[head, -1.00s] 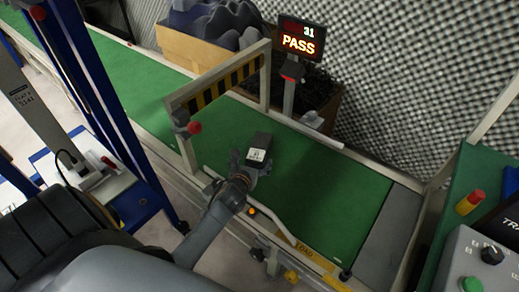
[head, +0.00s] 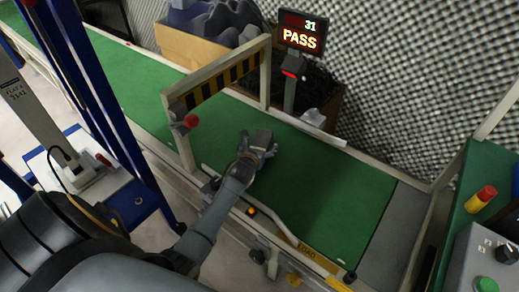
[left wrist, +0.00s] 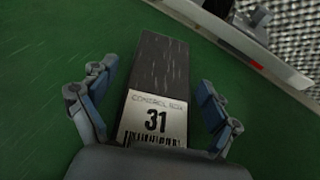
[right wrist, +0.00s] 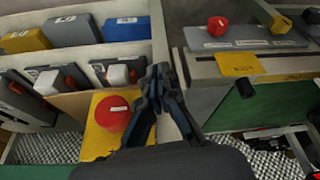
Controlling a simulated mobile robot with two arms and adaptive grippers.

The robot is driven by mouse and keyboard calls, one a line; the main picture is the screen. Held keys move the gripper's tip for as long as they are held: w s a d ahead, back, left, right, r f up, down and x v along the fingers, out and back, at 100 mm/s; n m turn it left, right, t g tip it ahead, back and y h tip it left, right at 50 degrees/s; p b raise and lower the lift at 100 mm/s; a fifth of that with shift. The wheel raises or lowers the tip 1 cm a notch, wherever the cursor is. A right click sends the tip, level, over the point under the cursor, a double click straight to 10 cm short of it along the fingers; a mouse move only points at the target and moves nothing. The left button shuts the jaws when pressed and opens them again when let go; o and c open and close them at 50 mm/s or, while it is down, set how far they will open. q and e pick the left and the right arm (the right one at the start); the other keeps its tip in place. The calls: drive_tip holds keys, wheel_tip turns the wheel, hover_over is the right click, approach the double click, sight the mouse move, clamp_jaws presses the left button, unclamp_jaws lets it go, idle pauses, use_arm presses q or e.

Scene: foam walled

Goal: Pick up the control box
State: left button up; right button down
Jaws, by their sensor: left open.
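My left gripper (left wrist: 158,100) is open, with one finger on each side of the box and a gap at each. In the head view my left gripper (head: 262,146) covers most of the box. My right gripper (right wrist: 160,78) shows only in the right wrist view, fingers together and empty, away from the box.
A striped gate (head: 222,80) spans the belt to the left of the box. A rail runs along the belt's near side. A display (head: 301,36) reads "31 PASS" behind. A control panel (head: 490,262) stands at right. The belt right of the box is clear.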

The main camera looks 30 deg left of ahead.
use_arm(q)
drive_tip(key=c, duration=1.4)
drive_tip(key=shift+r, duration=0.1)
drive_tip(key=shift+c, duration=1.3)
drive_tip(key=shift+r, duration=0.15)
